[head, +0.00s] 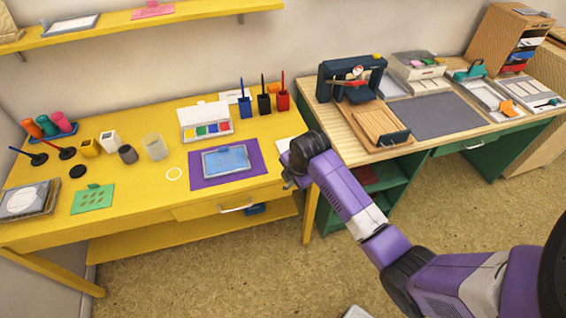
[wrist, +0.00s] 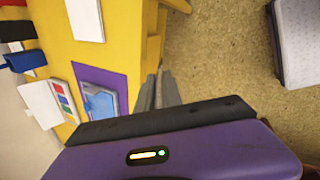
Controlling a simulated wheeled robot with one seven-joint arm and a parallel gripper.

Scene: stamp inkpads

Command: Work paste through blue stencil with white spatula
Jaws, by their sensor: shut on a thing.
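The blue stencil (head: 226,160), a light blue panel in a grey frame, lies flat on a purple mat (head: 250,172) near the yellow table's front edge. In the wrist view the stencil (wrist: 98,104) is partly cut off by my gripper's body. My gripper (head: 288,183) is just right of the mat, by the table's right front corner. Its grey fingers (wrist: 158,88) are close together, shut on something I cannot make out. I cannot pick out a white spatula or the paste with certainty.
A paint box (head: 207,128) and pen holders (head: 264,103) stand behind the mat. Cups (head: 155,147) and a green stencil (head: 93,198) are to its left. A white card (head: 290,144) lies by my gripper. A wooden-topped desk (head: 320,112) adjoins on the right.

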